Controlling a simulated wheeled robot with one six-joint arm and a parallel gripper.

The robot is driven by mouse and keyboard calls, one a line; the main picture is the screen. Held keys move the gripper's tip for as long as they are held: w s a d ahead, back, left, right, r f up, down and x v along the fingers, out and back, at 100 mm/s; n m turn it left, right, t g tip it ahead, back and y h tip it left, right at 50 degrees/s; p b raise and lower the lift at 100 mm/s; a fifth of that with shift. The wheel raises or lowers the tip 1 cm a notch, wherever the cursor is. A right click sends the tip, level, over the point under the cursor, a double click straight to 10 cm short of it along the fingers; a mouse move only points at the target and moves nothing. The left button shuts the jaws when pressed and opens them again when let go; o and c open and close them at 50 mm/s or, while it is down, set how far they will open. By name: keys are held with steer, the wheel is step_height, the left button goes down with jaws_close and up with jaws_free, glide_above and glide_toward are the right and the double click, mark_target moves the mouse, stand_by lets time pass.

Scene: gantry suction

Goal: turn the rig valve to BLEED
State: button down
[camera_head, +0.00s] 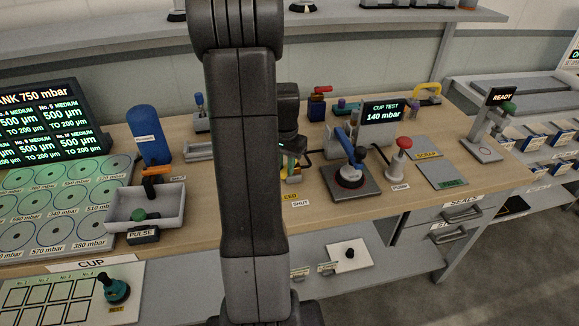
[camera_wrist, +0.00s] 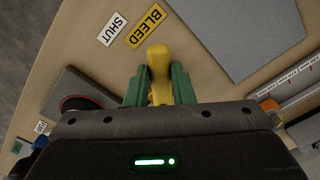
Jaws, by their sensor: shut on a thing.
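The yellow rig valve handle (camera_wrist: 159,62) lies between the green fingers of my gripper (camera_wrist: 158,84) in the wrist view. My gripper is shut on it, and the handle's free end sticks out past the fingertips. That end points toward the yellow BLEED label (camera_wrist: 146,26). The white SHUT label (camera_wrist: 113,29) lies to the left of BLEED. The valve's body is hidden under my gripper. In the head view my own arm covers much of the valve; a bit of yellow (camera_head: 293,179) shows below my gripper (camera_head: 291,160), beside the SHUT label (camera_head: 301,203).
A suction cup with a blue lever (camera_head: 350,168) stands on a dark plate right of the valve. A red-topped pump (camera_head: 401,158) is further right. The cup test display (camera_head: 384,112) stands behind. A grey tray (camera_head: 145,208) with an orange handle is to the left.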

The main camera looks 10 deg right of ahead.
steer(key=m, duration=0.1)
steer(key=w+m, duration=0.1)
steer(key=m, duration=0.1)
steer(key=a+m, duration=0.1)
steer(key=shift+w+a+m, duration=0.1)
steer(key=shift+w+m, duration=0.2)
steer(key=m, duration=0.1)
steer(key=w+m, duration=0.1)
steer(key=m, duration=0.1)
steer(key=w+m, duration=0.1)
steer(key=m, duration=0.1)
steer(key=shift+a, duration=0.3)
steer(key=shift+m, duration=0.3)
steer(key=c, duration=1.2)
jaws_free()
steer(key=shift+c, duration=0.2)
steer(key=shift+b, duration=0.3)
step_height(320, 180, up, 14)
steer(key=shift+b, duration=0.35)
steer(key=shift+f, duration=0.2)
